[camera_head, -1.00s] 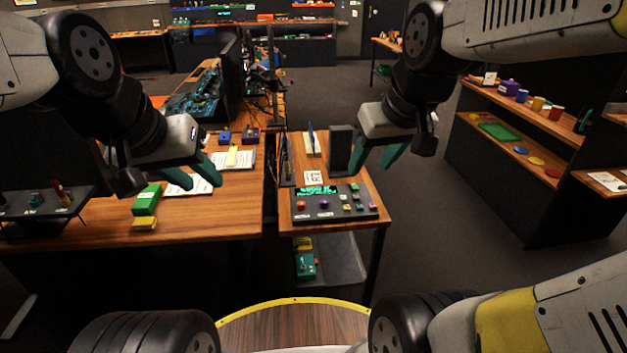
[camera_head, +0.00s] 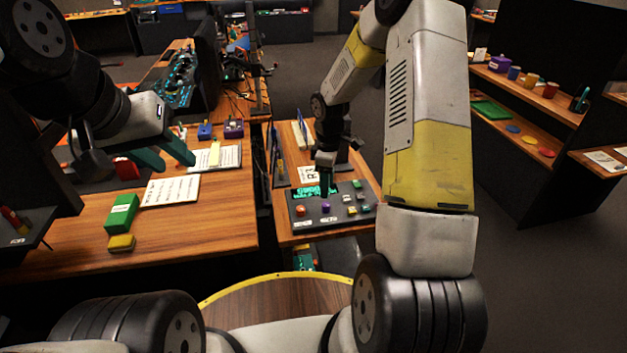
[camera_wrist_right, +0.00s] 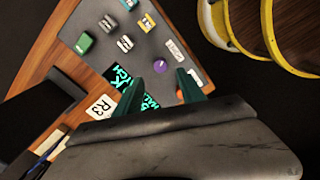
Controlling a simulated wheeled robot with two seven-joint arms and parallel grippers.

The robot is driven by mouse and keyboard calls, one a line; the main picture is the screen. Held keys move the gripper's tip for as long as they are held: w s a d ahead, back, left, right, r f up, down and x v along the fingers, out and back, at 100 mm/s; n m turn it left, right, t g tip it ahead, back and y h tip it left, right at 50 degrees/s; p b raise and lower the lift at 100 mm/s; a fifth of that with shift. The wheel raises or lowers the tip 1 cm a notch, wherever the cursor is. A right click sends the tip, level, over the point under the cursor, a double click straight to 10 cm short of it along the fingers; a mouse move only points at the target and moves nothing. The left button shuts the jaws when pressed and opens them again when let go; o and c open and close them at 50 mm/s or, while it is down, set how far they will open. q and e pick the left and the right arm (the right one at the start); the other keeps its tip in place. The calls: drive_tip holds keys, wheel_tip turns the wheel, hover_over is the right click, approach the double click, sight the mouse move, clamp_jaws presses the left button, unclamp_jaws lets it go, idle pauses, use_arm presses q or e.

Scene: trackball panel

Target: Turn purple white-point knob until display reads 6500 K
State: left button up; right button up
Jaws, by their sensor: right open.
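The purple knob (camera_head: 326,208) sits on the dark panel (camera_head: 352,216) on the small wooden table. In the right wrist view the purple knob (camera_wrist_right: 160,66) lies just beyond the fingertips, apart from them. My right gripper (camera_wrist_right: 161,80) is open and empty above the panel, its fingers apart; in the head view it (camera_head: 326,188) comes down in front of the display. The display (camera_head: 308,191) shows green characters, partly covered by the gripper; I cannot read the value.
A red-orange knob (camera_head: 300,211) sits left of the purple one. Several buttons and switches (camera_head: 351,210) fill the panel's right side. An R3 card (camera_head: 309,174) lies behind the display. A green block (camera_head: 122,212) and papers (camera_head: 172,191) lie on the left desk.

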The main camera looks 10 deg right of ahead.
sight(326, 204)
wheel_tip(326, 204, down, 8)
drive_tip(key=shift+r, duration=0.25)
clamp_jaws()
